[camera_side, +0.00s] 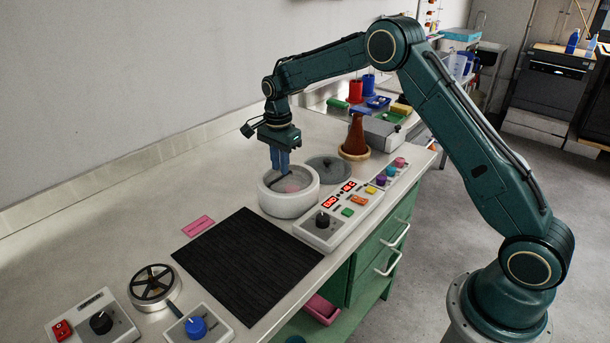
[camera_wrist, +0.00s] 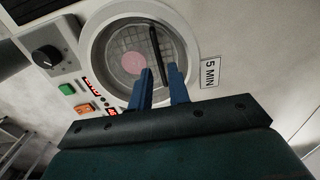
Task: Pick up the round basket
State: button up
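The round basket (camera_wrist: 119,47) sits inside the white round drying oven (camera_side: 290,204). It has a wire-mesh floor, a pink round piece (camera_wrist: 134,63) on it and a dark bar handle (camera_wrist: 155,45). In the side view, the pink piece (camera_side: 292,188) and part of the dark handle show inside the oven's opening. My gripper (camera_wrist: 160,70) points down over the opening with its blue fingers apart. In the wrist view, the near end of the handle lies between the fingers; I cannot tell whether either finger touches it. The side view shows my gripper (camera_side: 280,167) low over the oven.
A grey lid (camera_side: 329,169) lies behind the oven, near a brown conical flask (camera_side: 355,135). A control panel (camera_side: 340,215) with a knob and buttons stands right of the oven. A black mat (camera_side: 248,265) and a pink card (camera_side: 198,226) lie in front. A "5 MIN" label (camera_wrist: 210,72) is beside the oven.

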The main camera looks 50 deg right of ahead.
aim_at(280, 177)
jog(key=shift+f, duration=2.65)
grip_shut()
